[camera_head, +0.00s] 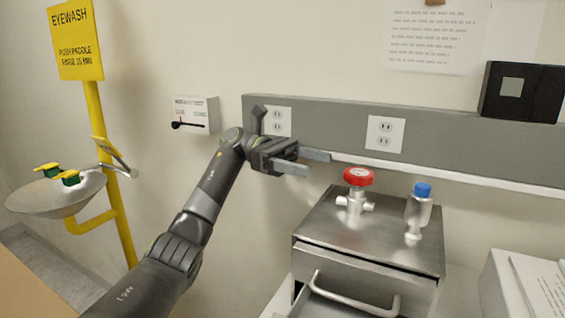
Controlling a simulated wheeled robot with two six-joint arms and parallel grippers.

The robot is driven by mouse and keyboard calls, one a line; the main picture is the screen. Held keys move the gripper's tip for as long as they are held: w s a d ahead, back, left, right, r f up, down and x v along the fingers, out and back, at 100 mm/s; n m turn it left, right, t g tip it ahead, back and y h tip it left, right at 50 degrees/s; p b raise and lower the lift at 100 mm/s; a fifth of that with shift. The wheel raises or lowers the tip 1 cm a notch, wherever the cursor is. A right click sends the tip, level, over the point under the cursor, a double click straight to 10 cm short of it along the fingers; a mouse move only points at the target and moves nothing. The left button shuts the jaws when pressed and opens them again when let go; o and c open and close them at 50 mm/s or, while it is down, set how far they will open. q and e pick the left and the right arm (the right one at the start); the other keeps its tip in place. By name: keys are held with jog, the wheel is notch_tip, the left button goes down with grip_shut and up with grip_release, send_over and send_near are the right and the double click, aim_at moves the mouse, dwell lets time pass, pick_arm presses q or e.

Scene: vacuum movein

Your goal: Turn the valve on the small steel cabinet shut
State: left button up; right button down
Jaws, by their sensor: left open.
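The small steel cabinet (318,228) stands at the lower right, with a drawer front and a bar handle (350,297) facing me. On its top is a metal valve (354,202) with a round red handwheel (358,176). Beside it on the right stands a metal fitting with a blue cap (422,190). My left gripper (318,163) is open and empty. It is up and to the left of the red handwheel, its fingers pointing right, apart from the valve. My right gripper does not show.
A grey wall rail with outlets (385,133) runs behind the cabinet, with a black box (520,92) above it at right. White paper stacks (540,285) lie right of the cabinet. A yellow eyewash post with a basin (60,193) stands at left. A small wall box (195,114) hangs left of the rail.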

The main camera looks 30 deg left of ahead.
pick_arm(q)
jog(key=a, duration=0.6)
jog(key=shift+w+a+b, duration=0.25)
jog(key=shift+w+b, duration=0.15)
jog(key=shift+w, duration=0.05)
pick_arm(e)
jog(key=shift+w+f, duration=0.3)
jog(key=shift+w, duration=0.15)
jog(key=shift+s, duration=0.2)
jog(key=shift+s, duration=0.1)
